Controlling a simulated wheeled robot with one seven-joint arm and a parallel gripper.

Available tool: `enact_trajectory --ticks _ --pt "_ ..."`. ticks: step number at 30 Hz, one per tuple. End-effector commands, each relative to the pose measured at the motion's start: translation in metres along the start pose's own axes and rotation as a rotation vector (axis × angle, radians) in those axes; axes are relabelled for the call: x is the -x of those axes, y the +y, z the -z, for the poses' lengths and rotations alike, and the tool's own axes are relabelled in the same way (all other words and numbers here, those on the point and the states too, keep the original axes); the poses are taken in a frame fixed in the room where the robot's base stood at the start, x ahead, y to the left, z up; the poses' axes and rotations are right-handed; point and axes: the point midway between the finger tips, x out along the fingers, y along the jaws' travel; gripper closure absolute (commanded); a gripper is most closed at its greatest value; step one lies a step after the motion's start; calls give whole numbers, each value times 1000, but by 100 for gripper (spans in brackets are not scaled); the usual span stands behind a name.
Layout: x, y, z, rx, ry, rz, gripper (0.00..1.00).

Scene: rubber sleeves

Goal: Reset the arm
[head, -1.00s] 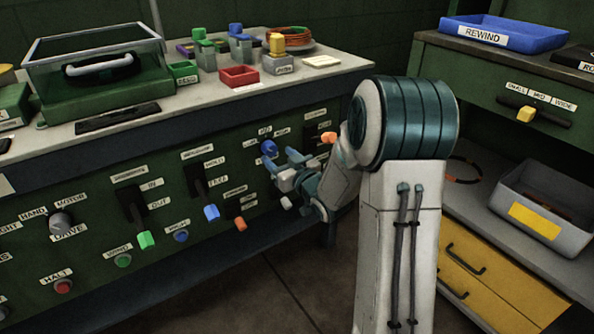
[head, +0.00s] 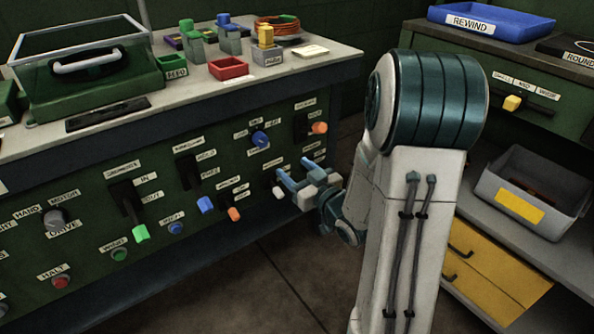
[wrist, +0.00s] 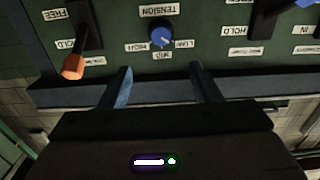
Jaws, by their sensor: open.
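My gripper (head: 299,177) is open and empty, with its blue-grey fingers apart. In the head view it hangs in front of the lower right part of the green control panel (head: 90,213). In the wrist view the two fingertips (wrist: 163,80) point at the panel's edge, below the blue tension knob (wrist: 162,34). That knob also shows in the head view (head: 260,139), up and left of the gripper. An orange-tipped lever (head: 320,127) sits right of the knob and also shows in the wrist view (wrist: 74,67).
A grey bin (head: 528,192) and yellow drawers (head: 490,275) stand at right. The floor (head: 270,280) below the gripper is clear.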

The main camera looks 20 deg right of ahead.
Motion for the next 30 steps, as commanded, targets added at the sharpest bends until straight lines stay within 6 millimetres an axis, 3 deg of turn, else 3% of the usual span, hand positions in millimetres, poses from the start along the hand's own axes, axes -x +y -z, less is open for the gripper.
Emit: enact_trajectory --ticks 14,17,23,30 --pt "-1 0 4 4 -9 -4 43" --pt "-3 1 19 22 -51 -22 43" --pt "-3 7 70 81 -248 -114 43" --pt "20 11 134 91 -510 -244 43"
